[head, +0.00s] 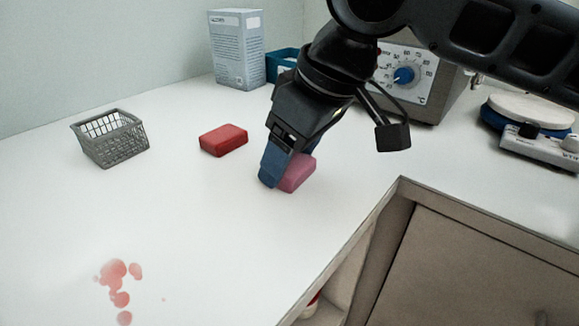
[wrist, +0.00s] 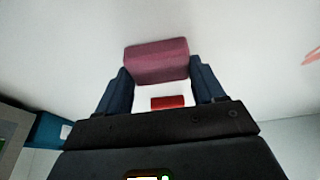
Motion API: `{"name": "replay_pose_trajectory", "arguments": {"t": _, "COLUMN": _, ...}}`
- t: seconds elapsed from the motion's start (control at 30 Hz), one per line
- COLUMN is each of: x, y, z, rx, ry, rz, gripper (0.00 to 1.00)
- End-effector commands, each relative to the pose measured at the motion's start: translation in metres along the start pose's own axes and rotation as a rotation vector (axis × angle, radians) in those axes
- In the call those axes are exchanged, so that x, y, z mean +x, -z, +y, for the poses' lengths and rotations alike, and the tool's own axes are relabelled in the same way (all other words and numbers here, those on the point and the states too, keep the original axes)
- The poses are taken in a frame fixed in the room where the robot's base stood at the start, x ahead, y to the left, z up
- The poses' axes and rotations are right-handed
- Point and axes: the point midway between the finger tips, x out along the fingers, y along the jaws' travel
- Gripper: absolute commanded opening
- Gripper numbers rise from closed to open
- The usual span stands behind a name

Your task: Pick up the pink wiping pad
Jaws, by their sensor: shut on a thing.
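The pink wiping pad (head: 298,174) is at my gripper (head: 284,178) near the middle of the counter in the head view. My gripper points down and its blue fingers are shut on the pad. In the wrist view the pad (wrist: 156,61) lies between the two blue fingertips (wrist: 161,72). One finger hides part of the pad in the head view. I cannot tell whether the pad touches the counter or is just above it.
A red block (head: 223,140) lies left of my gripper, with a grey wire basket (head: 110,139) beyond it. Red spots (head: 119,283) mark the front left counter. A carton (head: 238,50), a blue bin (head: 284,64), a dial device (head: 425,85) and a scale (head: 540,145) stand behind. The counter edge (head: 345,255) is close.

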Motion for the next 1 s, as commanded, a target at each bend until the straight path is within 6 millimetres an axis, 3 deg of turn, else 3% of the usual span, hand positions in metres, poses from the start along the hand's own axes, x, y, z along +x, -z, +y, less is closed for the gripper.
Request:
{"name": "replay_pose_trajectory", "arguments": {"t": 0.13, "x": 0.0, "y": 0.0, "z": 0.0, "rx": 0.0, "ry": 0.0, "rz": 0.0, "gripper": 0.4}}
{"name": "replay_pose_trajectory", "arguments": {"t": 0.37, "x": -0.001, "y": 0.0, "z": 0.0, "rx": 0.0, "ry": 0.0, "rz": 0.0, "gripper": 0.4}}
{"name": "replay_pose_trajectory", "arguments": {"t": 0.57, "x": -0.013, "y": 0.006, "z": 0.0, "rx": 0.0, "ry": 0.0, "rz": 0.002, "gripper": 0.4}}
{"name": "replay_pose_trajectory", "arguments": {"t": 0.73, "x": -0.042, "y": 0.018, "z": 0.0, "rx": -0.001, "ry": 0.001, "rz": 0.004, "gripper": 0.4}}
{"name": "replay_pose_trajectory", "arguments": {"t": 1.0, "x": -0.096, "y": -0.024, "z": 0.025, "rx": 0.003, "ry": -0.001, "rz": 0.002, "gripper": 0.4}}
